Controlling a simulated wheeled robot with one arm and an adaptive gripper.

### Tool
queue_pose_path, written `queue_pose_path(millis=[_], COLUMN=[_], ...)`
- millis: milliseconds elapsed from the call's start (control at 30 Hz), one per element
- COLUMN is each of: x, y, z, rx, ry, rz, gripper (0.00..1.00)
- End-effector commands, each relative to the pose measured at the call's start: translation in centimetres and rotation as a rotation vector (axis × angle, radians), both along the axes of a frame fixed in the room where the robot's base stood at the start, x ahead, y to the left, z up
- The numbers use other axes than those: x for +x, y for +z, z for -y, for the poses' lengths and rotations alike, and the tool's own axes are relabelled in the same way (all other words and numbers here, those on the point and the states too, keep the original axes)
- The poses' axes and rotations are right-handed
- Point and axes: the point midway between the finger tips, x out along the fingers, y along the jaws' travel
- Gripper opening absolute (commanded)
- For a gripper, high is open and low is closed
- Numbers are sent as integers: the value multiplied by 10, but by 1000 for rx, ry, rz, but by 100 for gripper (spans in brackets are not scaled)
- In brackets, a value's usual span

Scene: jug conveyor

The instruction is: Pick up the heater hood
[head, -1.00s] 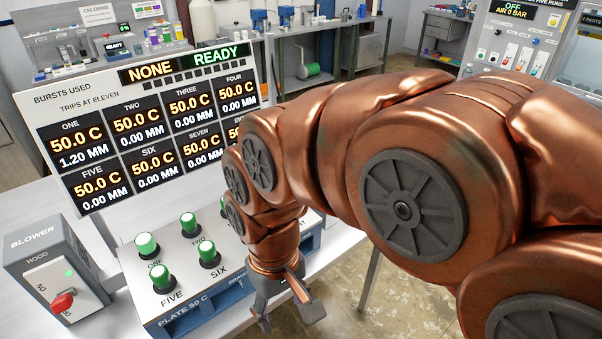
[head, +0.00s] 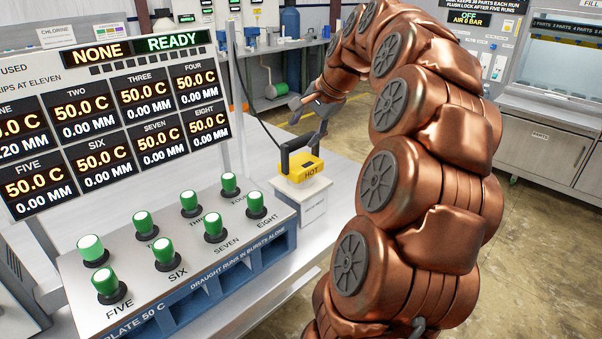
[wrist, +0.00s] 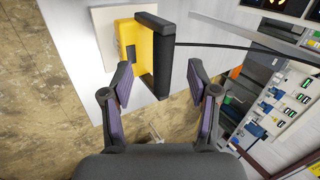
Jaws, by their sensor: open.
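The heater hood (head: 301,164) is a yellow block marked HOT with a black handle, sitting on a white stand (head: 302,201) at the right end of the bench. A dark cable runs up from it. In the wrist view the hood (wrist: 130,43) lies ahead, with its black handle (wrist: 154,55) toward the space between my fingers. My gripper (head: 310,122) is open and empty, above and behind the hood in the head view. Its fingertips also show in the wrist view (wrist: 160,80), apart from the handle or nearly at it; I cannot tell whether they touch.
Left of the hood stands a blue plate unit (head: 190,290) with several green-capped posts (head: 166,251). Behind it rises a display board (head: 110,130) reading NONE and READY. A cable and pole stand beside the hood. Open floor (head: 540,240) lies at the right.

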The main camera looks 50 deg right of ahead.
Motion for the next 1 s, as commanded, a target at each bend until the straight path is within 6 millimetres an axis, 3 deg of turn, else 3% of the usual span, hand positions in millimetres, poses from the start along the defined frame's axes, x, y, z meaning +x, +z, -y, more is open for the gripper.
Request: queue_pose_path(millis=[100, 200, 667, 1000], x=[-5, -4, 20, 43], y=[-2, -4, -31, -61], z=[24, 29, 28, 29], rx=[14, 18, 20, 17], ry=[-65, -82, -78, -79], rz=[19, 24, 20, 23], gripper=[60, 60, 60, 60])
